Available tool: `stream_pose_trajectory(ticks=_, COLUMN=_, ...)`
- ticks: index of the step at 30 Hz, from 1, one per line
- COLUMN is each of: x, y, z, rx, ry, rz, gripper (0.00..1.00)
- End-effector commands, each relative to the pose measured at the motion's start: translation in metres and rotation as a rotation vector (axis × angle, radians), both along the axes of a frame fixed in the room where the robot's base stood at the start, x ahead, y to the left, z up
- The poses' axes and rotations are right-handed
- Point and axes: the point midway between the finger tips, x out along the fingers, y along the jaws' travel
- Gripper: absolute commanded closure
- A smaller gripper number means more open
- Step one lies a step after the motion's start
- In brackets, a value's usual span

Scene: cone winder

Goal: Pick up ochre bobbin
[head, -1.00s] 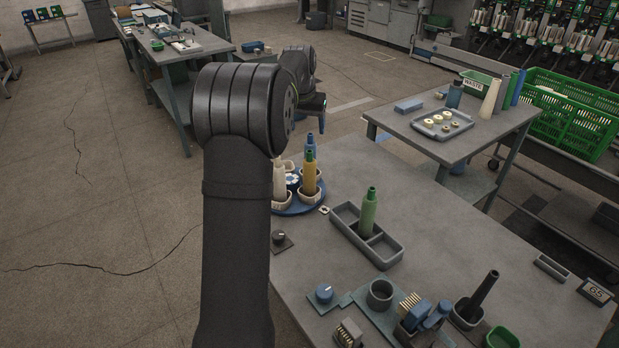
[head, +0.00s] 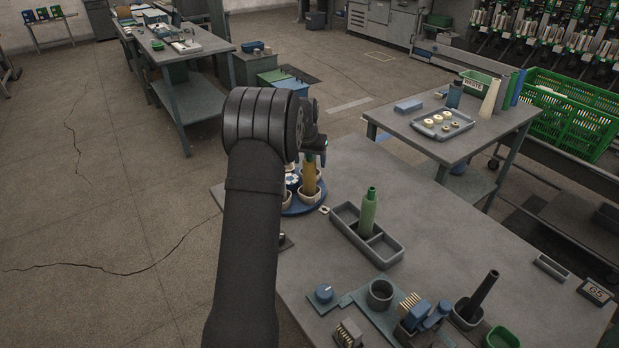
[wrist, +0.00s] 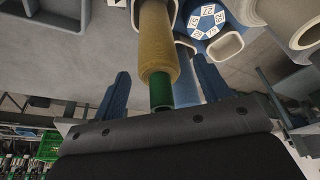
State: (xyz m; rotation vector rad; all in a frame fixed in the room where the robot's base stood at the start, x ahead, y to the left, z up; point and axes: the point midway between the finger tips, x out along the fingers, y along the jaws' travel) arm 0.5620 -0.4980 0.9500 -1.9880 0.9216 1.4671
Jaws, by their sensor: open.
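The ochre bobbin (head: 309,180) stands upright in a white cup on the blue round carousel (head: 301,209). The fingers are apart and open, with gaps on both sides of the bobbin. A pale blue bobbin (wrist: 186,80) shows just beside and behind it. Contact cannot be told.
A grey divided tray (head: 386,247) holds a green bobbin (head: 368,212), right of the carousel. Dials, a cup (head: 380,293) and holders fill the table's front. The table's right middle is clear.

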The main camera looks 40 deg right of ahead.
Motion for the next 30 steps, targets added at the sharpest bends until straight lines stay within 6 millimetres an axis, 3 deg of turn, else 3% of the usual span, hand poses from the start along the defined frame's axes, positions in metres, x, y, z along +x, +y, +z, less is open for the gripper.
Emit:
stream_pose_trajectory(ticks=3, x=0.002, y=-0.003, z=-0.012, rx=0.0, ry=0.001, rz=-0.001, gripper=0.31)
stream_pose_trajectory(ticks=9, x=0.003, y=-0.003, z=-0.012, rx=-0.001, ry=-0.001, rz=-0.001, gripper=0.31)
stream_pose_trajectory(ticks=16, x=0.003, y=-0.003, z=-0.011, rx=-0.001, ry=-0.001, rz=-0.001, gripper=0.76)
stream_pose_trajectory(ticks=26, x=0.003, y=-0.003, z=-0.009, rx=-0.001, ry=-0.002, rz=-0.001, gripper=0.77)
stream_pose_trajectory(ticks=30, x=0.003, y=-0.004, z=0.0, rx=-0.003, ry=-0.003, rz=-0.001, gripper=0.77)
